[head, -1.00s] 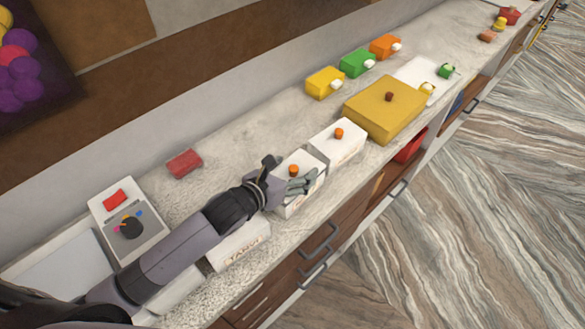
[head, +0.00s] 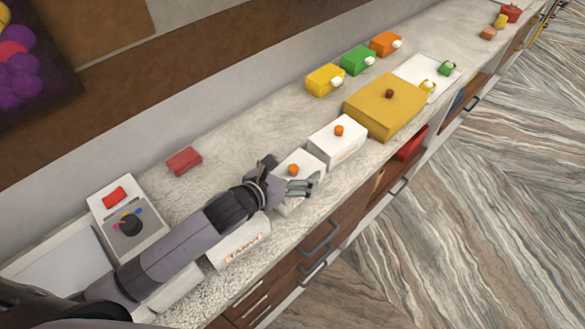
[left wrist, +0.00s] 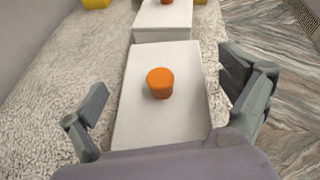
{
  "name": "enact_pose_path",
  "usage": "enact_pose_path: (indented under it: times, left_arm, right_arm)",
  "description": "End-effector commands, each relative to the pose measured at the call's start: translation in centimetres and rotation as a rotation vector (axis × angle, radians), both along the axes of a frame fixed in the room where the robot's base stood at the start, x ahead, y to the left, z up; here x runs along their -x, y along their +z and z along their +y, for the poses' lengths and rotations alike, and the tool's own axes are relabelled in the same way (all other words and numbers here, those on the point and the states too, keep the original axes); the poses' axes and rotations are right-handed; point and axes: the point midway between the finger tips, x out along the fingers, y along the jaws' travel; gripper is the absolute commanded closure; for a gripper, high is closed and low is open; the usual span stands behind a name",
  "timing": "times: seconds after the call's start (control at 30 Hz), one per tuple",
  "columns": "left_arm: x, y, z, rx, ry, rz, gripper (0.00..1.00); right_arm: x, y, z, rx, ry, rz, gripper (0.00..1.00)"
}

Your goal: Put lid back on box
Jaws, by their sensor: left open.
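A white box (head: 290,190) with a flat white lid and an orange knob (head: 293,170) stands near the counter's front edge. It also shows in the left wrist view (left wrist: 140,120), with the orange knob (left wrist: 160,83) between my fingers. My left gripper (head: 289,174) is open above this box, one finger on each side of the lid, apart from the knob. A second white box (head: 335,155) with an orange knob stands just beyond it. A larger yellow box (head: 375,110) with a brown knob is farther along. My right gripper is not in view.
A red block (head: 184,161) lies behind my arm. A scale-like device (head: 130,220) is at the left. The counter behind the white boxes is clear.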

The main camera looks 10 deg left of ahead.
Motion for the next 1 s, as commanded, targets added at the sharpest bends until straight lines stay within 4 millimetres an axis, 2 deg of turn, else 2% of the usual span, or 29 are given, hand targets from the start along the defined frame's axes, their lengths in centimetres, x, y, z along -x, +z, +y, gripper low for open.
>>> enact_pose_path:
  times: [0.27,0.7,0.83,1.0]
  left_arm:
    - [0.3,1.2,0.1,0.001,0.0,0.0,0.05]
    - [7.7,4.2,3.5,-0.003,-0.004,0.0,0.05]
    - [9.2,4.9,4.2,-0.003,0.0,0.002,0.05]
    - [10.1,5.5,4.6,0.0,0.0,0.0,0.05]
  right_arm:
    - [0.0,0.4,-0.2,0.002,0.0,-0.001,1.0]
    - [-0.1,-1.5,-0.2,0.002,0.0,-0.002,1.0]
    - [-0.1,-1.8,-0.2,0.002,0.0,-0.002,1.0]
    - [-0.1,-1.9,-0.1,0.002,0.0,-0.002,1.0]
